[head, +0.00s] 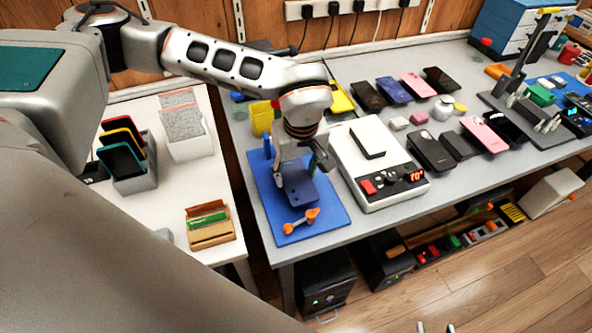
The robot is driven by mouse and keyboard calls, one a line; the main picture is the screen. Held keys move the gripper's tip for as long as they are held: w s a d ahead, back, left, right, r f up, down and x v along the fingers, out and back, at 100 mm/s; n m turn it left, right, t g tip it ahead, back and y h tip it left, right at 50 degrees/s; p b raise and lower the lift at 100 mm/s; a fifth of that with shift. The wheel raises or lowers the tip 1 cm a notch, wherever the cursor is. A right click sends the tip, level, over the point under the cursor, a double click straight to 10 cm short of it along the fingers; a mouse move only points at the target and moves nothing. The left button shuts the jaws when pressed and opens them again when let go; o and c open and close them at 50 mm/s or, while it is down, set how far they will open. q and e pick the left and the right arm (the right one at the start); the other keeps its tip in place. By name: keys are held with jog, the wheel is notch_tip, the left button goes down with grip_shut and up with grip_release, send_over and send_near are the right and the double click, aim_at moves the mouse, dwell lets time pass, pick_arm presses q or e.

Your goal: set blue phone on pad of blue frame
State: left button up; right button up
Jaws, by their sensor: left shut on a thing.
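My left gripper (305,160) reaches down over a blue board (336,213) on the grey table. It is shut on a dark blue flat thing, which looks like the blue phone (299,194), seen just below the fingers. The blue board seems to be the base of the blue frame; a blue upright part (268,146) stands at its back. The gripper hides the pad and any contact with the phone. An orange clamp-like part (302,221) sits at the board's front. My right gripper (436,327) shows only two fingertips, apart, at the bottom edge.
A white heater box (378,180) with a red display stands just right of the board. Several phones, including another blue one (393,90), lie behind and right. On the white table (170,220) at left are a grey phone rack (136,178) and a cardboard box (210,236).

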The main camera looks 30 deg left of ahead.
jog(key=shift+w+r, duration=0.15)
jog(key=shift+r, duration=0.05)
pick_arm(q)
jog(key=o, duration=1.3)
jog(key=shift+c, duration=0.2)
pick_arm(e)
jog(key=shift+w+r, duration=0.1)
jog(key=shift+w, duration=0.15)
pick_arm(q)
jog(key=o, duration=0.4)
pick_arm(e)
jog(key=shift+s+f, duration=0.2)
jog(key=shift+s, duration=0.15)
